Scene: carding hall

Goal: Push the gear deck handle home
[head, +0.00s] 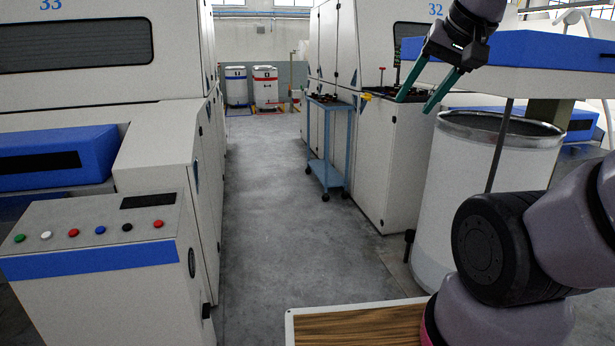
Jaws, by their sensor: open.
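My gripper (415,104) hangs at the upper right with its two green fingers apart and nothing between them. Behind it is the low white cabinet (397,160) of machine 32, with a dark deck on top that carries small dark parts. A thin upright dark lever with a red tip (382,69) stands on this deck, left of my fingers. A small yellow piece (366,96) shows at the deck's left edge. I cannot tell which of these is the gear deck handle. My fingers overlap the deck's right part in the picture; contact cannot be told.
A blue wheeled trolley (328,145) stands left of the cabinet. A large white can (485,190) stands at the right, under a blue-edged machine table (530,50). Machine 33's button console (100,240) is at the left. The grey aisle floor (270,200) is clear.

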